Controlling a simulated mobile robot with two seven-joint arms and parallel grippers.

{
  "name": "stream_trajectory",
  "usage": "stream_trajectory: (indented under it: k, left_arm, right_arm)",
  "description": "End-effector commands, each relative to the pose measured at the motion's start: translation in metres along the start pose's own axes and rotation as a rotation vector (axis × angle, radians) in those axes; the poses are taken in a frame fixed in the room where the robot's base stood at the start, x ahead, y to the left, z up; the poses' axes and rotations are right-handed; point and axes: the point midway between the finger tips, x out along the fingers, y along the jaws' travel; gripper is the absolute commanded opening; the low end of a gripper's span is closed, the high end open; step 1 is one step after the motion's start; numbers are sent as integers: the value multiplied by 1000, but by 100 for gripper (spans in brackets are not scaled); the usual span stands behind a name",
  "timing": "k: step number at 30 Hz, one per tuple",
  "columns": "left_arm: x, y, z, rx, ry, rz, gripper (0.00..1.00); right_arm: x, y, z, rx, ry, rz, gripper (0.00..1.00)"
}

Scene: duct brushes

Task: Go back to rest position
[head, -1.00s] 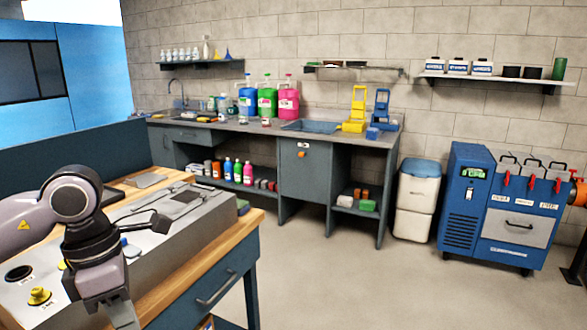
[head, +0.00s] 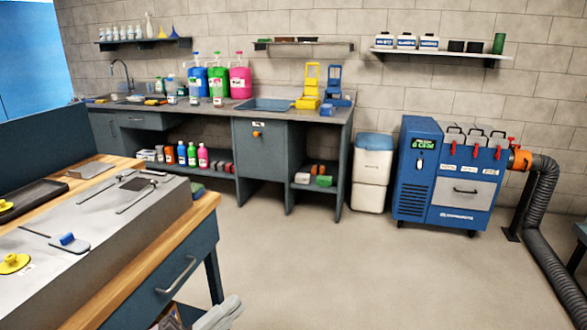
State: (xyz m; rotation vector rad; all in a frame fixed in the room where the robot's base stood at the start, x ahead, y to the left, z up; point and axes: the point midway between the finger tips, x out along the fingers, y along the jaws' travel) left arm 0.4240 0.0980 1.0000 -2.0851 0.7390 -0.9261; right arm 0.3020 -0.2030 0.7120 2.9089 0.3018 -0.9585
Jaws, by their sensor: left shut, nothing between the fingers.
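My left gripper (head: 228,308) shows at the bottom edge, low beside the wooden-topped workbench (head: 150,262). Its fingertips are shut with nothing between them, and the rest of it is cut off by the frame. My right gripper is out of view. On the workbench is a long grey metal duct box (head: 130,225).
The open floor (head: 370,270) right of the workbench is clear. A blue machine (head: 415,180) with a black hose (head: 540,210) stands at the right. A white bin (head: 372,160) and a grey counter (head: 262,150) with bottles line the back wall.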

Motion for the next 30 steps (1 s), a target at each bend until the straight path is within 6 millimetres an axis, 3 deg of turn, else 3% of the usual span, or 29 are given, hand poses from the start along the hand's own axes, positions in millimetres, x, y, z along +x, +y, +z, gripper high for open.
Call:
stream_trajectory:
  k: [3,7,10,15,18,21,30]
  left_arm:
    - [-37,27,43,-233,-288,-76,0]
    - [-96,70,80,-480,-610,-127,0]
    - [-150,112,94,-661,-848,-148,0]
    - [-222,168,90,-886,-1137,-155,0]
    - [-244,186,84,-957,-1224,-153,0]
    - [-254,193,81,-987,-1263,-152,0]
    - [-255,194,80,-989,-1267,-151,0]
  right_arm:
    - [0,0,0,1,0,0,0]
    - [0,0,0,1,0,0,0]
    - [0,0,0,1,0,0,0]
    - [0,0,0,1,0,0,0]
    - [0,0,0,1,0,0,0]
    - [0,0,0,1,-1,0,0]
    - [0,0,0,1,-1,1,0]
